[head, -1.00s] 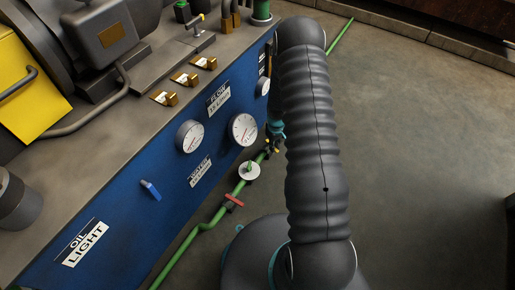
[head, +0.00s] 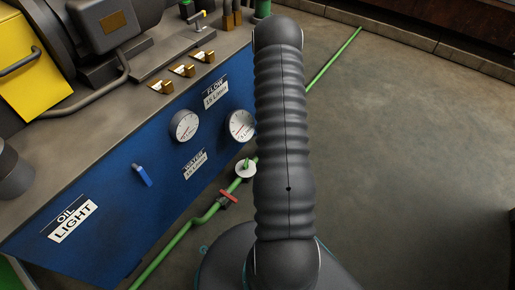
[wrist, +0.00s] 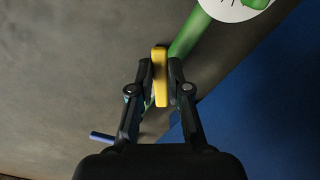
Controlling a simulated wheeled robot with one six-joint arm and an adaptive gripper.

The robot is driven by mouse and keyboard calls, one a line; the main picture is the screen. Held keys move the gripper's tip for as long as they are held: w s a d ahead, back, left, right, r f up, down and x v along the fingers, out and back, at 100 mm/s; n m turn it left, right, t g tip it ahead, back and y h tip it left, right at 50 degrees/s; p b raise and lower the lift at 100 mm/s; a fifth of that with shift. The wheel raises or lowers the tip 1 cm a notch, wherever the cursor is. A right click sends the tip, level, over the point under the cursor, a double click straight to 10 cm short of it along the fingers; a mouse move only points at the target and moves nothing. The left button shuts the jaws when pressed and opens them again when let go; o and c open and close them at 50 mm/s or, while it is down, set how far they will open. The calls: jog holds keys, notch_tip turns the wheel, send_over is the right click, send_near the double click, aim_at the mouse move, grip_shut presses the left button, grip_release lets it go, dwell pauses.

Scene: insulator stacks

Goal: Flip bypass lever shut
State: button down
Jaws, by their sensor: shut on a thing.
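A yellow lever (wrist: 160,77) stands between the fingertips of my gripper (wrist: 162,80) in the wrist view. The two dark fingers are shut on it from both sides. The lever lies along the picture's vertical, beside a green pipe (wrist: 190,32) and partly over it. In the head view my arm covers my gripper and the yellow lever. No label shows on the lever.
A blue panel (head: 112,212) with gauges (head: 184,125) and a small blue lever (head: 141,175) stands on the left. A red handle (head: 229,196) sits on the floor-level green pipe. A blue bar (wrist: 103,137) shows in the wrist view. Floor (head: 410,150) at right is clear.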

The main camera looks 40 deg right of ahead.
jog(key=shift+s+a, duration=0.1)
jog(key=shift+s, duration=0.1)
jog(key=c, duration=1.1)
grip_release()
jog(key=shift+c, duration=0.2)
jog(key=shift+w, duration=0.1)
jog(key=shift+w, duration=0.1)
notch_tip(320, 180, up, 12)
